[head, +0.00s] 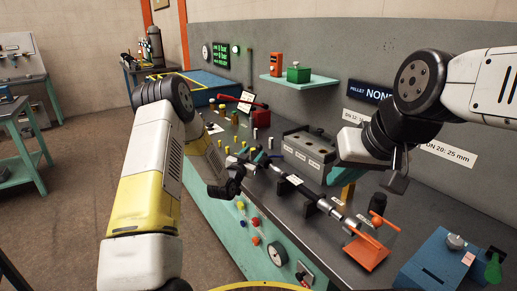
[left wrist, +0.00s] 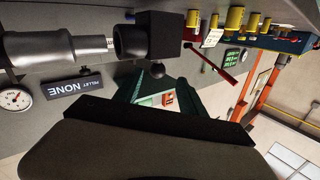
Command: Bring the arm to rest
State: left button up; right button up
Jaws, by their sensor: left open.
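My left arm comes in from the left in the head view. In the left wrist view, dark gripper parts (left wrist: 140,135) fill the lower middle, and a silver cylinder (left wrist: 60,48) and black block (left wrist: 147,38) show above. My right gripper (head: 396,178) hangs above the right part of the bench; its fingers are too unclear to judge.
The grey bench (head: 335,262) carries a grey slotted block (head: 308,150), an orange stand (head: 368,250) and a blue box (head: 440,262) at the right. Several small coloured pieces stand behind my left gripper. A teal shelf (head: 300,81) juts from the wall. Brown floor (head: 60,190) at left is open.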

pick_arm(q)
jog(key=shift+v, duration=0.85)
jog(key=shift+r, duration=0.1)
notch_tip(320, 180, up, 10)
jog(key=s+a+g+y, duration=0.2)
jog(key=s+a+g, duration=0.1)
jog(key=s+a+r+n+g+y, duration=0.2)
jog(key=s+a+r, duration=0.2)
jog(key=s+r, duration=0.55)
jog(key=s+a+n+g, duration=0.1)
jog(key=s+n+g, duration=0.2)
jog(key=s, duration=2.8)
jog(key=g, duration=0.2)
jog(key=shift+r+n+g, duration=0.3)
jog(key=shift+r+g, duration=0.05)
jog(key=shift+g, duration=0.05)
